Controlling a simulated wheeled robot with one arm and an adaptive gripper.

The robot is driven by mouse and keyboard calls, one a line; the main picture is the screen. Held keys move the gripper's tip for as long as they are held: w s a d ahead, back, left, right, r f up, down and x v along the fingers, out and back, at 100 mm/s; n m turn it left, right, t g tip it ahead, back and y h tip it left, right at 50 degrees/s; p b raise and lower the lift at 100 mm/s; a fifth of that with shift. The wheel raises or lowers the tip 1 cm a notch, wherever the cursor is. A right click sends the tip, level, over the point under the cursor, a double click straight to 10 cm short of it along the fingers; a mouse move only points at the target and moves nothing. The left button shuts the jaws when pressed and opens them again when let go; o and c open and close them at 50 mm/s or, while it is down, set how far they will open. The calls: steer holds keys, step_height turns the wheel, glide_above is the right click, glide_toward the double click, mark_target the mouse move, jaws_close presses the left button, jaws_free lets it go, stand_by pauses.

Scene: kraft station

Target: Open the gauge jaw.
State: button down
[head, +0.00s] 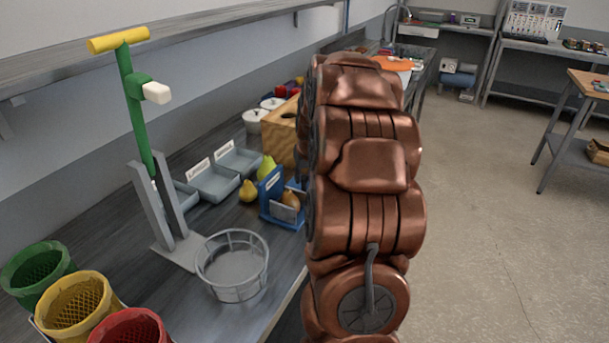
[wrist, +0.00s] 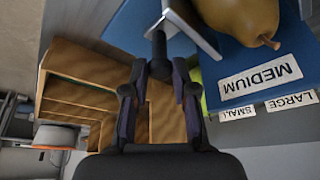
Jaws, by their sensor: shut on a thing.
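The blue gauge (head: 270,188) stands on the bench beside my arm, with a brown pear (head: 290,199) in it. A dark handle (wrist: 158,44) sits beside the plate. My gripper (wrist: 160,72) is shut on this handle. In the head view my arm hides the gripper.
A wooden box (head: 281,130) stands behind the gauge and shows close by in the wrist view. Yellow and green pears (head: 249,191), grey trays (head: 214,183) and a wire basket (head: 232,266) are to the left. The floor right of my arm is clear.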

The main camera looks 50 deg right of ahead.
steer(key=shift+w+d+b, duration=0.3)
steer(key=shift+d+b, duration=0.1)
steer(key=shift+d, duration=0.45)
steer(key=shift+w+d+b, duration=0.25)
steer(key=shift+d+b, duration=0.1)
steer(key=shift+d, duration=0.5)
steer(key=c, duration=0.9)
jaws_free()
steer(key=shift+r, duration=0.15)
steer(key=v, duration=1.1)
steer(key=shift+s+a+r, duration=0.15)
steer(key=shift+s+r, duration=0.1)
steer(key=shift+r, duration=0.05)
